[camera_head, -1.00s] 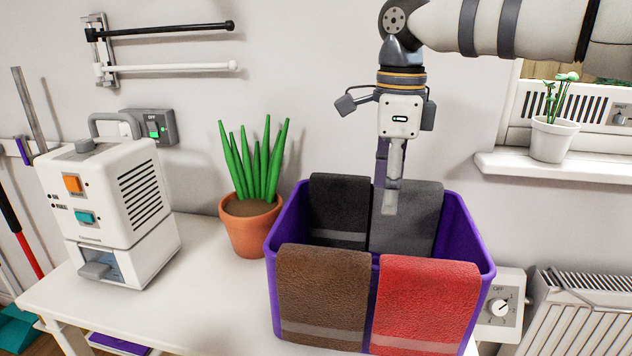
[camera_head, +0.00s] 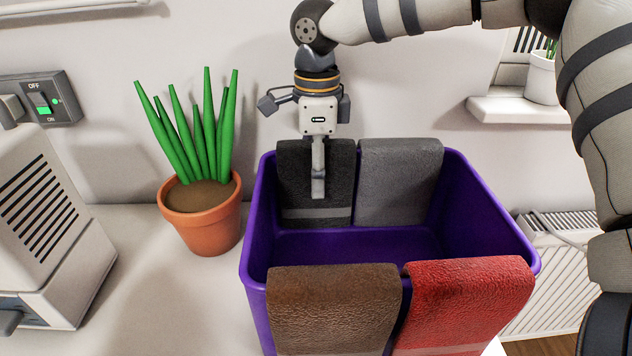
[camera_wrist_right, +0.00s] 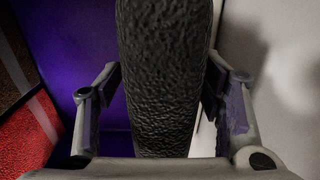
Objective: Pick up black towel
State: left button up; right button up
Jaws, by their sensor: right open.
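The black towel (camera_head: 296,185) hangs over the far rim of the purple bin, at its left end, with a grey stripe near its hem. My right gripper (camera_head: 318,190) points down at this towel, and one finger shows in front of the towel's inner side. In the right wrist view the towel (camera_wrist_right: 165,80) stands between the two open fingers of the gripper (camera_wrist_right: 165,110). A gap shows on each side, so the fingers are not closed on it. The far finger is hidden in the head view. My left gripper is not in view.
A grey towel (camera_head: 400,185) hangs beside the black one. A brown towel (camera_head: 333,310) and a red towel (camera_head: 465,305) hang over the near rim of the purple bin (camera_head: 258,230). A potted plant (camera_head: 205,220) stands close left of the bin. The wall is right behind.

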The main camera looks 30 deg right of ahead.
jog(key=shift+f, duration=0.8)
jog(key=shift+w, duration=0.1)
jog(key=c, duration=1.3)
jog(key=shift+o, duration=0.2)
jog(key=shift+r, duration=0.1)
